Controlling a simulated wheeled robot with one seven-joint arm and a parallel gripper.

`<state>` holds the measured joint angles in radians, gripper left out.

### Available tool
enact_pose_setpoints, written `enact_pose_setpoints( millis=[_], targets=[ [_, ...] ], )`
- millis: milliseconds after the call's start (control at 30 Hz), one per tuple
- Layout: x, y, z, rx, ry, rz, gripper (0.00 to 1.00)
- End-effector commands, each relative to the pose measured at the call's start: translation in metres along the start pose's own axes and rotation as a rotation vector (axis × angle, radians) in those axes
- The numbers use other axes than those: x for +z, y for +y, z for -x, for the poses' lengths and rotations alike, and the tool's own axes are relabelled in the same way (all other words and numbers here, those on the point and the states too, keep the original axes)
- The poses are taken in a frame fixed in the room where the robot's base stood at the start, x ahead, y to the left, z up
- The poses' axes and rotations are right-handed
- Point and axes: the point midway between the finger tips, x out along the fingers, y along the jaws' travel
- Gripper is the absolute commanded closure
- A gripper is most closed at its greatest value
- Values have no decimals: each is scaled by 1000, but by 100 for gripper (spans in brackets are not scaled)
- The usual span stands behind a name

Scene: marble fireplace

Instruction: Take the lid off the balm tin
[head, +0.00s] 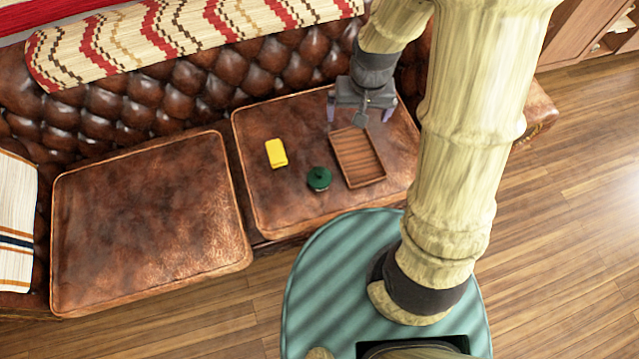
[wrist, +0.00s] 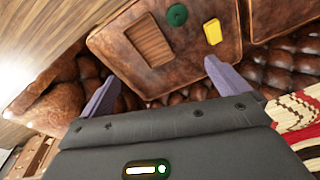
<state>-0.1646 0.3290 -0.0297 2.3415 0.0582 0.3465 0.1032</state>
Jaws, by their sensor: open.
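The balm tin (head: 319,179) is a small round dark green tin with a knob-like bump on top. It stands on the right leather seat cushion, and its lid appears to be on. It also shows in the wrist view (wrist: 177,15) near the top edge. My gripper (head: 360,113) is open and empty, above the back part of the same cushion, behind and to the right of the tin. In the wrist view its two purple fingers (wrist: 160,80) are spread wide with nothing between them.
A wooden tray (head: 344,144) with a slatted floor lies just right of the tin. A yellow block (head: 276,153) lies to its left. The tufted sofa back (head: 180,85) rises behind. The left seat cushion (head: 150,225) is bare.

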Motion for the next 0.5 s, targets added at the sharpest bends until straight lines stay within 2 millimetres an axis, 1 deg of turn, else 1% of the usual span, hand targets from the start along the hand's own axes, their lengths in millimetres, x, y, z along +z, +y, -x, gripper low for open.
enact_pose_setpoints(
  millis=[33, 67, 100, 167, 200, 267, 300, 400, 500],
  targets=[
    [-2, -8, -40, 1, -18, 4, 0],
    [-4, -12, -54, 2, -27, 2, 0],
    [-7, -18, -74, 2, -37, 0, 0],
    [-10, -27, -103, 5, -53, -2, 0],
    [-12, -33, -123, 7, -63, -4, 0],
    [-14, -42, -153, 12, -78, -5, 0],
    [-14, -48, -172, 15, -88, -6, 0],
    [-15, -61, -211, 23, -107, -10, 0],
    [-15, -68, -234, 28, -118, -12, 0]
  ],
)
